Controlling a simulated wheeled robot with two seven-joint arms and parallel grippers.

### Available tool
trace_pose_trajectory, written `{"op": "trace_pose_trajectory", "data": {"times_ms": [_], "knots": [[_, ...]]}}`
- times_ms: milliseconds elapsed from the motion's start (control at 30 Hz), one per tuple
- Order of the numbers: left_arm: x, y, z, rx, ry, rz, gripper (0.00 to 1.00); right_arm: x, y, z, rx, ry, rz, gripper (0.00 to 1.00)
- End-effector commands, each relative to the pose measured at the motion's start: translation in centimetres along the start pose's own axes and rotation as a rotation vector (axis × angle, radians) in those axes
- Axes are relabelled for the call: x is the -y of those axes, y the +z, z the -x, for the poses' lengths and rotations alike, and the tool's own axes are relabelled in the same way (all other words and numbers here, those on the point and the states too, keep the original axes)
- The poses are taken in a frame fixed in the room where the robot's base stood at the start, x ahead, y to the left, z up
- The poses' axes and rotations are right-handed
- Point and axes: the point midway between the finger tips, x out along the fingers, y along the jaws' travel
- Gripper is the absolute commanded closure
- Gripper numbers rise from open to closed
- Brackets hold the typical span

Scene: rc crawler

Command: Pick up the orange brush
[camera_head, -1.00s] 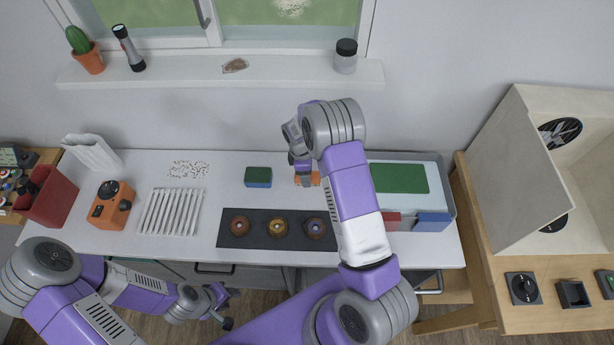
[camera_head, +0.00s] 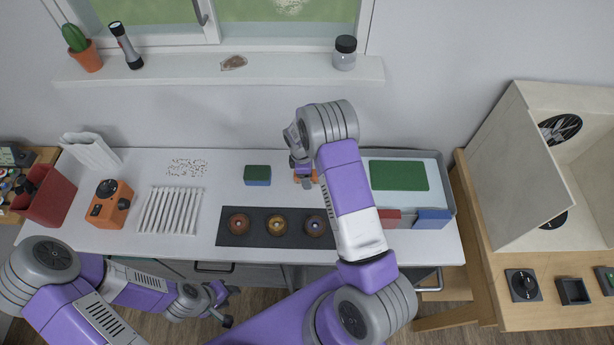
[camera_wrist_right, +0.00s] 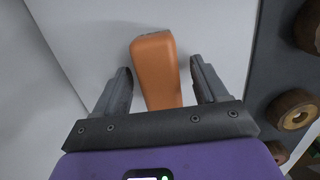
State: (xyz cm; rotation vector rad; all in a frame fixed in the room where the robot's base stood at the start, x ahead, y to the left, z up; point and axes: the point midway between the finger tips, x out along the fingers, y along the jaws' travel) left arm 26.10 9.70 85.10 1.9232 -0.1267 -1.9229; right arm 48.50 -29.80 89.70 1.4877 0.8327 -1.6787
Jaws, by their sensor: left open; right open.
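The orange brush (camera_wrist_right: 156,68) lies on the white table and shows in the right wrist view between the two fingers of my right gripper (camera_wrist_right: 160,85). The fingers stand apart on either side of it, with a gap on each side. In the head view the brush (camera_head: 315,176) is mostly hidden by my right gripper (camera_head: 303,179), which is over it at the back of the table. My left gripper (camera_head: 222,306) is open and empty, low in front of the table's front edge.
A dark mat (camera_head: 256,238) with three ring-shaped pieces lies in front of the brush. A green and blue sponge (camera_head: 257,175) is to its left. A grey tray with a green panel (camera_head: 398,176) is to its right. The wall rises behind the table.

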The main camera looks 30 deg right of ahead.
Motion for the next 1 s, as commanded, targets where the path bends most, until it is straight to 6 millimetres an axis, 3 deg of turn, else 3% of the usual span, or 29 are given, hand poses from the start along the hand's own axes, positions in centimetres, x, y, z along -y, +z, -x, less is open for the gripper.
{"op": "trace_pose_trajectory", "data": {"times_ms": [367,733,1000], "knots": [[0.06,0.0,-0.16,0.0,0.0,0.0,0.57,0.01,0.0,-0.12,0.0,0.0,0.0,0.28],[0.06,0.0,-0.16,0.0,0.0,0.0,0.57,0.01,-0.01,-0.12,0.0,0.0,0.0,0.83],[-0.01,0.01,0.03,0.0,0.0,0.0,0.57,0.0,0.01,0.05,0.0,0.0,0.0,0.84]]}}
